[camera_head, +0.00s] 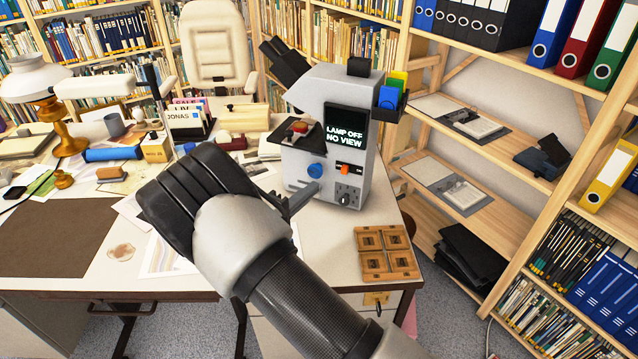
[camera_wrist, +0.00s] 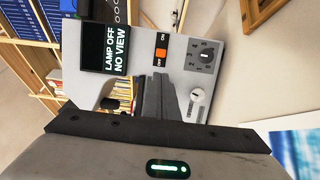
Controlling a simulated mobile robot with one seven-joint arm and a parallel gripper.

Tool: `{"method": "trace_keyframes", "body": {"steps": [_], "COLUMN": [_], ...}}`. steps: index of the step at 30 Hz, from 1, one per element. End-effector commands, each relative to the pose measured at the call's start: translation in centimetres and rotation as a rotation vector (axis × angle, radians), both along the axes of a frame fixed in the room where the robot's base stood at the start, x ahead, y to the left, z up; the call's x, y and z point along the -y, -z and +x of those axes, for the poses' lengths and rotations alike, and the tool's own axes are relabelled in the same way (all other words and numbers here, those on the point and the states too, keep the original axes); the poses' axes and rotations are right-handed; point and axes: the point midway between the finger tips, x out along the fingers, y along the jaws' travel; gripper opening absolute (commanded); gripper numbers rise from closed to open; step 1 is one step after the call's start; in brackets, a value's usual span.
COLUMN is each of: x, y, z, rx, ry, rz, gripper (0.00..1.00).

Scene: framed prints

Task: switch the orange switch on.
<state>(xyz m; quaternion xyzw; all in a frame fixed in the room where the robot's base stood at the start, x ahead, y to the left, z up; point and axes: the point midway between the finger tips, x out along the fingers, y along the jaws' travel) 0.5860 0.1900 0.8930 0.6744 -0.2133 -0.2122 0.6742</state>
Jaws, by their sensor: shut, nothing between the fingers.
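The orange switch (camera_head: 345,169) is on the front of a grey microscope-like device (camera_head: 368,130), in a dark plate between OFF and ON labels. It also shows in the wrist view (camera_wrist: 160,53). The screen (camera_head: 345,127) above it reads "LAMP OFF NO VIEW". My gripper (camera_head: 314,188) is shut and empty, in front of the device and left of the switch in the head view. In the wrist view the closed fingers (camera_wrist: 160,82) point at the panel, just beside the OFF end of the switch. I cannot tell whether they touch it.
A blue knob (camera_head: 315,170) is left of the switch, and a black dial (camera_head: 347,194) is below it. Books, papers and a lamp (camera_head: 35,80) crowd the left. Shelves (camera_head: 480,190) stand on the right.

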Motion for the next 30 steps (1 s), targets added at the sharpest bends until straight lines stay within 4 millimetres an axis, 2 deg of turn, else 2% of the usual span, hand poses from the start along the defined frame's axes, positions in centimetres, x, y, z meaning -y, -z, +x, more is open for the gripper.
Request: {"method": "trace_keyframes", "body": {"steps": [9, 15, 21, 30], "x": [3.4, 4.8, 5.2, 5.4], "y": [0.0, 0.0, 0.0, 0.0], "z": [4.6, 6.7, 7.4, 7.3], "rx": [0.001, -0.001, -0.001, -0.001], "ry": [0.005, 0.003, 0.0, 0.001], "rz": [0.001, 0.001, 0.0, 0.0], "gripper": [0.0, 0.0, 0.0, 0.0]}}
